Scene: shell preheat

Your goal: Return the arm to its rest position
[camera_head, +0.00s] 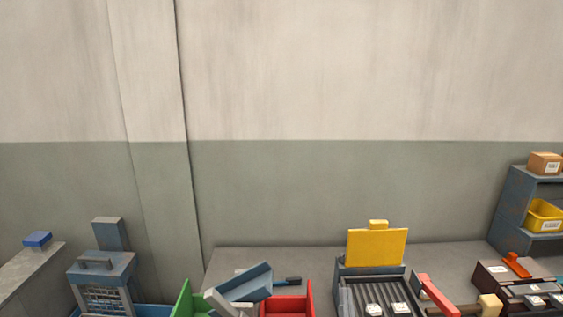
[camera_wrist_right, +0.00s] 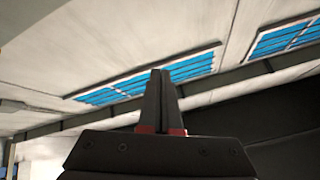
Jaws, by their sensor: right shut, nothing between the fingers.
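My right gripper (camera_wrist_right: 160,76) shows in the right wrist view. Its two dark fingers are together with nothing between them. They stand against the ceiling and blue-paned windows, away from any object. I cannot clearly make it out in the head view. My left gripper is not in view. In the head view, a machine with a raised yellow plate (camera_head: 377,247) stands on the workbench (camera_head: 225,262). White-topped pieces (camera_head: 374,309) sit on its dark ribbed bed.
A red bin (camera_head: 287,306), a green bin (camera_head: 183,300) and a tilted blue-grey piece (camera_head: 246,284) are left of the machine. A red lever (camera_head: 437,295) is at its right. A shelf (camera_head: 515,205) holds a cardboard box (camera_head: 544,163) and yellow bin (camera_head: 544,216). The wall above is bare.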

